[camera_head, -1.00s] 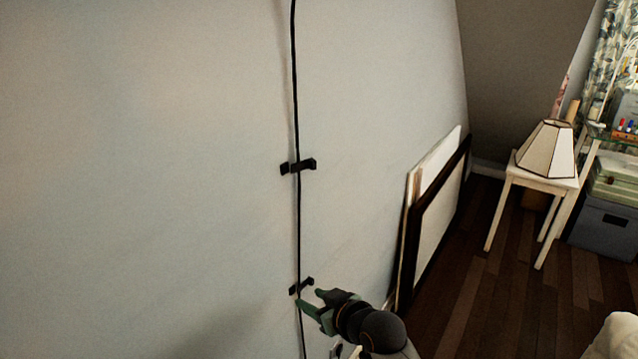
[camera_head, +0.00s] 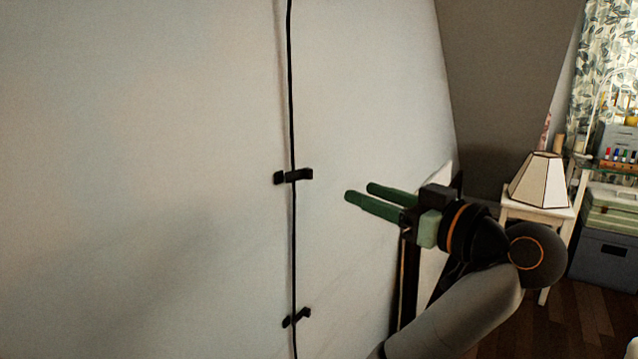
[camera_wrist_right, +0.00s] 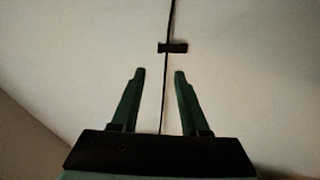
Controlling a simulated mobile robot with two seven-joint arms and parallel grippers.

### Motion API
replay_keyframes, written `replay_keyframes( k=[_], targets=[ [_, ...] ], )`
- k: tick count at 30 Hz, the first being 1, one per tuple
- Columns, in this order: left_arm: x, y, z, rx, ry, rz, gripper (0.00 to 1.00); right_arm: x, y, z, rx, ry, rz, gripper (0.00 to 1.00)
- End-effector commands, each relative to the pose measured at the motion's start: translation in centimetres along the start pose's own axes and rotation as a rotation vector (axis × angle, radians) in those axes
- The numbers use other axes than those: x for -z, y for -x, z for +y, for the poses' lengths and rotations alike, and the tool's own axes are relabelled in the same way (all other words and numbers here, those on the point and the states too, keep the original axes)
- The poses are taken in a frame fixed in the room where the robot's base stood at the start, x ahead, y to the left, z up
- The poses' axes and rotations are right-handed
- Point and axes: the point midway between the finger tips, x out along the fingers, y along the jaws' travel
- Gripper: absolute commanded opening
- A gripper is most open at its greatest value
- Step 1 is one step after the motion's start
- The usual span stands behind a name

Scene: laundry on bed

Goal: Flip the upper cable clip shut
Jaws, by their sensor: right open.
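The upper cable clip (camera_head: 293,176) is a small black clip on the pale wall, with the black cable (camera_head: 291,90) running vertically through it. Its flap sticks out to the right; I cannot tell whether it is latched. A lower clip (camera_head: 297,317) sits below on the same cable. My right gripper (camera_head: 358,192) has green fingers, is open and empty, and is right of the upper clip, apart from it. In the right wrist view a clip (camera_wrist_right: 173,47) and the cable (camera_wrist_right: 172,18) show ahead of the open fingers (camera_wrist_right: 159,73). My left gripper is not in view.
Framed panels (camera_head: 440,205) lean on the wall behind my right arm. A lamp (camera_head: 539,181) stands on a small white table at the right, by grey storage boxes (camera_head: 602,255). The wall left of the cable is bare.

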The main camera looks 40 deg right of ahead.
Motion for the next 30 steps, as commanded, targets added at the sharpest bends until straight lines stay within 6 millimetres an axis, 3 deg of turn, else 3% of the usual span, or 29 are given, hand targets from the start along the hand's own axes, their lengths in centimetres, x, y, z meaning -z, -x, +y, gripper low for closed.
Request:
replay_keyframes(
  k=[16, 22, 30],
  targets=[
    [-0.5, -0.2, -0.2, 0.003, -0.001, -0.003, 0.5, 0.0, -10.0, -0.2, 0.004, -0.002, -0.004, 0.45],
    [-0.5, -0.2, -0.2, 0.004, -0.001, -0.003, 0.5, -0.1, -11.7, -0.1, 0.002, -0.001, -0.004, 0.45],
    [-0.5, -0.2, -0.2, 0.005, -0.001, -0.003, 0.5, -0.1, -11.9, -0.1, 0.0, 0.001, -0.004, 0.45]
  ],
)
